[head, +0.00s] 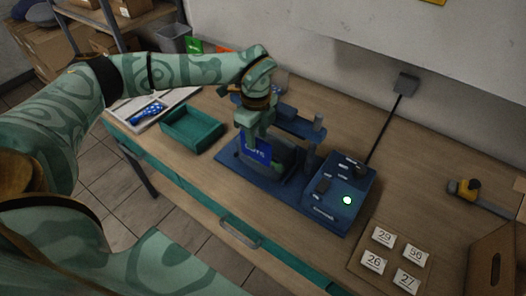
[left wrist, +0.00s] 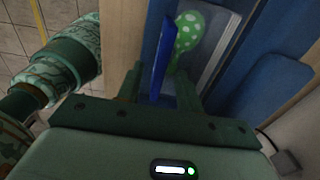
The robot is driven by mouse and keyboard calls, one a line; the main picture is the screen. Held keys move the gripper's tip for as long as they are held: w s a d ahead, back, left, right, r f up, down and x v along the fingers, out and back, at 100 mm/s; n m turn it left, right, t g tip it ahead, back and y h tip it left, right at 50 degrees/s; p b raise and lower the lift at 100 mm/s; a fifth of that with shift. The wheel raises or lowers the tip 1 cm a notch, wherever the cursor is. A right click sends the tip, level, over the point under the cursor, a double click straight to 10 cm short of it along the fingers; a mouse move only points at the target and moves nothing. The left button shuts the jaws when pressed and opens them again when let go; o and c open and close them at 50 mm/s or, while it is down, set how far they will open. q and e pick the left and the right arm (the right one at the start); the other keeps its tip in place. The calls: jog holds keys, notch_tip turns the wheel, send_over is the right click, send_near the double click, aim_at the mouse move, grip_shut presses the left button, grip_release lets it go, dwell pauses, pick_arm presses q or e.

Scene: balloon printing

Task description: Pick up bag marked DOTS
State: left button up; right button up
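A thin blue plate (head: 257,149) with white lettering that seems to read DOTS stands upright in the blue printing machine (head: 230,174). In the left wrist view the plate (left wrist: 162,58) shows nearly edge-on between my fingers. My left gripper (head: 254,134) is right above the machine, pointing down. Its fingers (left wrist: 159,84) are apart, with gaps on both sides of the plate. A green balloon with white dots (left wrist: 188,32) lies beyond the plate. I see no clear bag marked DOTS. My right gripper is out of view.
A teal tray (head: 192,130) and a white tray with a blue dotted item (head: 148,113) stand to the left. Numbered cards (head: 383,237), a yellow-handled tool (head: 466,191) and a wooden box (head: 492,262) are further right.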

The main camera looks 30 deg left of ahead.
pick_arm(q)
notch_tip(320, 180, down, 3)
jog(key=shift+r, duration=0.2)
grip_shut()
jog(key=shift+r, duration=0.1)
